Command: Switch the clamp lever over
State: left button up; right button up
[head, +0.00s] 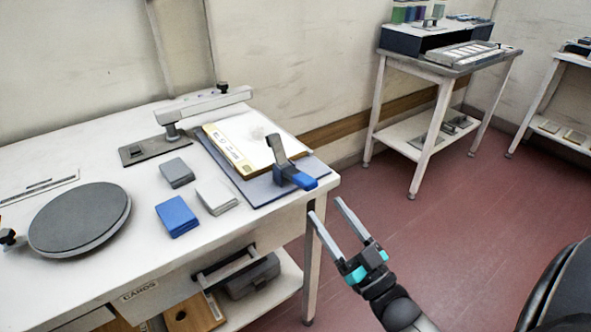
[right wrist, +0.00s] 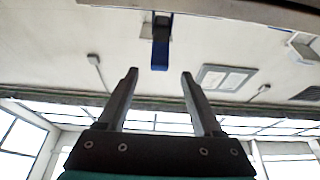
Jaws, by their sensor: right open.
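The clamp lever (head: 281,160) stands at the right front corner of the white table, on a grey base board. It has a dark grey upright arm and a blue end (head: 303,180) that points toward the table's edge. A blue-ended dark bar, which looks like the lever, shows at the top of the right wrist view (right wrist: 160,50). My right gripper (head: 326,207) is open and empty, just off the table's corner, below and to the right of the lever, not touching it. Its two fingers (right wrist: 158,80) also show apart in the right wrist view. My left gripper is not in view.
Blue (head: 176,217), white (head: 217,196) and grey (head: 177,172) card stacks and a round grey plate (head: 80,219) are on the table. Open red floor (head: 440,220) lies to the right, before another table (head: 440,62).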

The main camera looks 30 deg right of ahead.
aim_at(302, 176)
jog(key=b+x, duration=0.1)
jog(key=x, duration=1.1)
jog(key=shift+w+f, duration=0.1)
jog(key=shift+w, duration=0.1)
grip_shut()
dwell(0.9)
